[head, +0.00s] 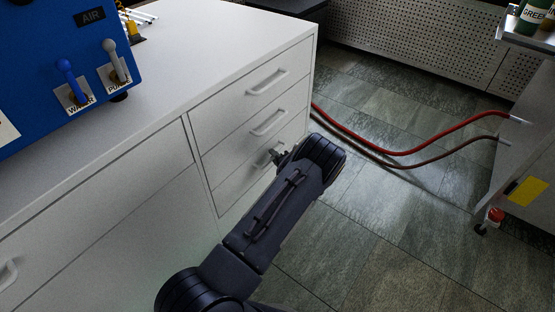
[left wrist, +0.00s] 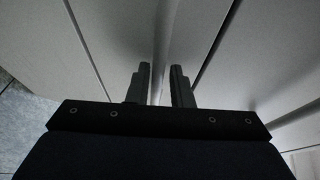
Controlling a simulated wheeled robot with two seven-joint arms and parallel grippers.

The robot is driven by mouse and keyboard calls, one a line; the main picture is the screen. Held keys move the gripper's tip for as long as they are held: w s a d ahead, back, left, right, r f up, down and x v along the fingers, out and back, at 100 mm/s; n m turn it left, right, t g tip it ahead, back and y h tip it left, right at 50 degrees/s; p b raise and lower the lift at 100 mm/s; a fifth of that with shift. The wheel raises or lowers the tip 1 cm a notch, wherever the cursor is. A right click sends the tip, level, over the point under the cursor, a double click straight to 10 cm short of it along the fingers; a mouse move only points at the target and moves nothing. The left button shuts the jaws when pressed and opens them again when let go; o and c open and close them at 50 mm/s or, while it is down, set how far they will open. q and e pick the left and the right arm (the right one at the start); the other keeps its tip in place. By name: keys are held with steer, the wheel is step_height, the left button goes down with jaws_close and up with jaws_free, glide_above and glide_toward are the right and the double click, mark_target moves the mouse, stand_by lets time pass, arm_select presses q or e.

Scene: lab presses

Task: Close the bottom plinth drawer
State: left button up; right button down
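The white cabinet (head: 150,85) has a column of drawers on its right part, with bar handles on the top drawer (head: 267,82) and the middle drawer (head: 269,123). A lower drawer front (head: 228,185) is partly covered by my left arm. I cannot make out a separate plinth drawer or how far it stands out. My left gripper (head: 277,156) is close to the lower drawer's front, near its handle. In the left wrist view, the gripper's two fingers (left wrist: 161,85) are apart, with a pale upright strip between them, perhaps a handle or edge. My right gripper is not in view.
A blue panel (head: 70,75) with valve levers stands on the cabinet top. Red and dark hoses (head: 400,153) run above the floor to a grey unit (head: 525,170) at the right. Grey tiled floor (head: 380,220) is open between cabinet and unit.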

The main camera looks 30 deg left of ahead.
arm_select(q)
steer(key=shift+o, duration=1.2)
steer(key=shift+d, duration=0.1)
steer(key=p+v, duration=0.2)
steer(key=v, duration=0.5)
steer(key=shift+s+d, duration=0.2)
steer(key=shift+d, duration=0.15)
